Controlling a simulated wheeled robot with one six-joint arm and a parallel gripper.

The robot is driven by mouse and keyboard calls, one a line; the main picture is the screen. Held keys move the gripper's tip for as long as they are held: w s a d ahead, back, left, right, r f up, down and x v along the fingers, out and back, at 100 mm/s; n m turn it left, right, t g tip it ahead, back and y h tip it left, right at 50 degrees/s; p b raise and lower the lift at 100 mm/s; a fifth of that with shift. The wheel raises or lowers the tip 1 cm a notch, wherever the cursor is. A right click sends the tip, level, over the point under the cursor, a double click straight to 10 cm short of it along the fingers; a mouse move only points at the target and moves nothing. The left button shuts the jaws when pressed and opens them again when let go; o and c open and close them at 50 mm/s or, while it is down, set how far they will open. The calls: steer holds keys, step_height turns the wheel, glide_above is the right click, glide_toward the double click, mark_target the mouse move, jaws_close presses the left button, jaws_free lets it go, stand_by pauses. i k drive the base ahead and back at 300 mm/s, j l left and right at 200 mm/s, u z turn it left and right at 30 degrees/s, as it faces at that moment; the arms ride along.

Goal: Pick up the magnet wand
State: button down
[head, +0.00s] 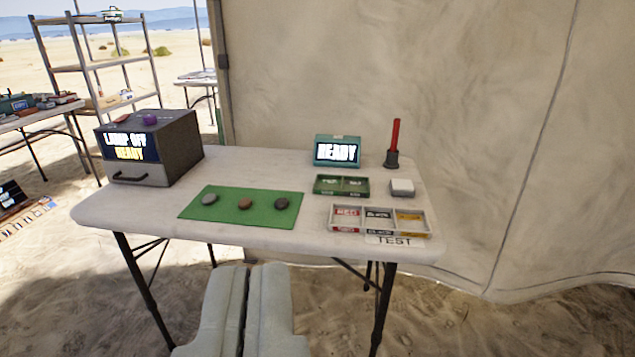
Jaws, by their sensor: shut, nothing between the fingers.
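The magnet wand (395,134) is a red stick standing upright in a dark round holder (392,160) at the back right of the table. Its lower end is hidden in the holder. My gripper (249,268) shows at the bottom of the view, with its two pale grey fingers shut together and nothing between them. It is in front of the table's near edge, well to the left of the wand and nearer to me, apart from it.
The table (130,208) bears a grey box with a "LAMP OFF READY" screen (150,148), a green mat (215,212) with three stones, a "READY" display (337,151), a green tray (341,194), a white block (402,188) and a three-compartment tray (380,233). A canvas wall (480,90) stands behind.

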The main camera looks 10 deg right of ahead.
mark_target(393, 148)
steer(key=i+l, duration=0.3)
steer(key=i+l+u, duration=0.1)
steer(key=i+l, duration=0.2)
steer(key=l, duration=0.2)
steer(key=i+l, duration=0.3)
steer(key=l, duration=0.15)
steer(key=i+l, duration=0.3)
steer(key=l, duration=0.15)
steer(key=i+l+u, duration=0.1)
steer(key=i+l, duration=0.5)
steer(key=l, duration=0.25)
